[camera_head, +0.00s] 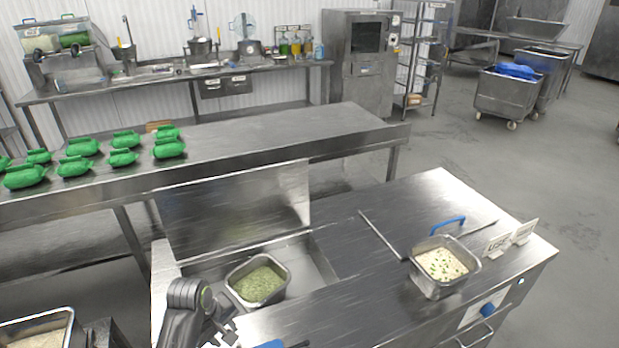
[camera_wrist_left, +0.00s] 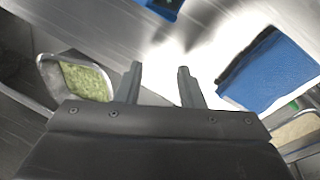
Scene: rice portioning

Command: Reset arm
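My left arm comes in at the bottom of the head view, with its left gripper (camera_head: 224,336) low beside the green-filled pan and partly cut off by the frame edge. In the left wrist view the two fingers of the left gripper (camera_wrist_left: 161,86) stand apart with nothing between them. The metal pan of chopped greens (camera_head: 258,281) sits in the counter well, and it also shows left of the fingers in the wrist view (camera_wrist_left: 82,78). A metal pan of rice with green bits (camera_head: 440,266) stands on the counter at the right. My right gripper is not in view.
A blue-handled lid (camera_head: 425,220) lies on the counter (camera_head: 350,305). Small signs (camera_head: 507,240) stand at its right edge. Several green bags (camera_head: 80,162) lie on the table behind. Another pan of rice (camera_head: 38,332) is at bottom left. A blue object (camera_wrist_left: 268,72) shows right of the fingers.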

